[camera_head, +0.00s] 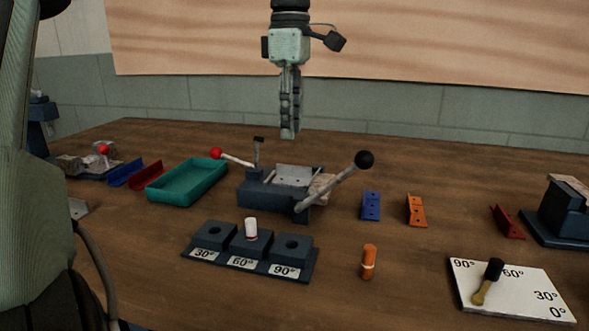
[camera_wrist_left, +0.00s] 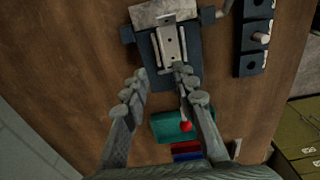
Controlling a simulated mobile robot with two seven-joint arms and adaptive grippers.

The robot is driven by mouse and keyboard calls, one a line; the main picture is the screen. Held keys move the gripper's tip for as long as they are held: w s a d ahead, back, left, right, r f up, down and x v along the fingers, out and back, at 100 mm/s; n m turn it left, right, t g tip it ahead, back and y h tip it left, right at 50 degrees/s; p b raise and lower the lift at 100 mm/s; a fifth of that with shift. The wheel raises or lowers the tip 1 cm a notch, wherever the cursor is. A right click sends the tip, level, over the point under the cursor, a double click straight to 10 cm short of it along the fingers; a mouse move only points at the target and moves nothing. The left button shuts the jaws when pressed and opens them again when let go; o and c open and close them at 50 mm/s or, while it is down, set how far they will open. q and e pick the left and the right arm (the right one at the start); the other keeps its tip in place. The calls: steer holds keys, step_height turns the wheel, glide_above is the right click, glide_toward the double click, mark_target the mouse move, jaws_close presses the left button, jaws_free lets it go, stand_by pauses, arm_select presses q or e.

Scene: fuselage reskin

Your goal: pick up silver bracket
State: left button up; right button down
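A silver bracket with small holes (camera_head: 293,175) sits in the dark bending fixture (camera_head: 262,196) at the middle of the table; it also shows in the left wrist view (camera_wrist_left: 171,44). Another silver piece (camera_head: 78,208) lies at the left, partly hidden. My left gripper (camera_head: 289,132) hangs above and behind the fixture, pointing down and apart from the bracket. In the left wrist view its fingers (camera_wrist_left: 160,76) are spread with nothing between them, and the bracket lies beyond the fingertips. My right gripper does not show.
The fixture has a black-knobbed lever (camera_head: 364,160) and a red-knobbed lever (camera_head: 216,153). A teal tray (camera_head: 187,182) stands left. An angle block (camera_head: 250,262) with a white peg and an orange cylinder (camera_head: 368,262) are in front. Blue (camera_head: 371,206) and orange (camera_head: 416,210) brackets stand right.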

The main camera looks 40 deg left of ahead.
mark_target(290, 166)
arm_select(q)
steer(key=f, duration=0.7)
steer(key=shift+s+d+f, duration=0.15)
steer(key=shift+s+f, duration=0.1)
jaws_close()
